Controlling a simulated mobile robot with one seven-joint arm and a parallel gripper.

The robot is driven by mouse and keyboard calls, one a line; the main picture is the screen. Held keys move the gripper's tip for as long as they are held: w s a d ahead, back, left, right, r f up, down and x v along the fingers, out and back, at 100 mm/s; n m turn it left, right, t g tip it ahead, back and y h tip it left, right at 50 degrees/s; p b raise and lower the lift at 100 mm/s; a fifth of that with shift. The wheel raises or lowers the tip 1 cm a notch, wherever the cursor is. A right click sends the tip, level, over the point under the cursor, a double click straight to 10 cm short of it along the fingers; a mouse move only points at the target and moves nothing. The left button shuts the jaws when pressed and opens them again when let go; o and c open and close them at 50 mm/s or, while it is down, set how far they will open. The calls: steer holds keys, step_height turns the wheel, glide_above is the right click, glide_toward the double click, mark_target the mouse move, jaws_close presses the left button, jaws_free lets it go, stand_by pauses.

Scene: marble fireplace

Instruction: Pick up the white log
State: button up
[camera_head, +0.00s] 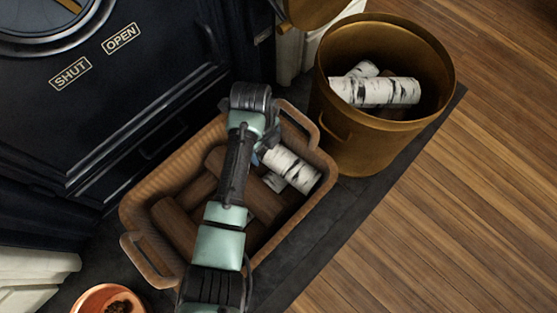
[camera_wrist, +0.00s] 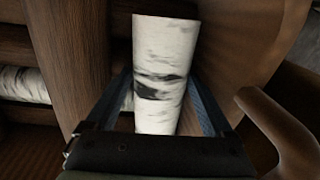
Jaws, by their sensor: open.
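A white birch log (camera_head: 291,168) with dark marks lies in the brown basket (camera_head: 138,205), at its right end. In the wrist view the white log (camera_wrist: 162,65) stands between the two blue fingers of my gripper (camera_wrist: 165,100), which are apart on either side of it. The fingers are open. In the head view my arm reaches over the basket and hides most of the gripper. A second white log shows partly beneath in the head view (camera_head: 273,182) and at the left of the wrist view (camera_wrist: 22,84).
Several brown logs (camera_head: 180,220) fill the rest of the basket. The basket's handle (camera_wrist: 280,130) is close to the gripper at right. A brass bucket (camera_head: 357,150) with more white logs stands behind right. A black stove door (camera_head: 100,110) is at left. Wooden floor at right is clear.

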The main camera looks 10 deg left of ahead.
steer(key=shift+f, duration=0.2)
jaws_close()
stand_by(0.3)
steer(key=shift+r, duration=0.1)
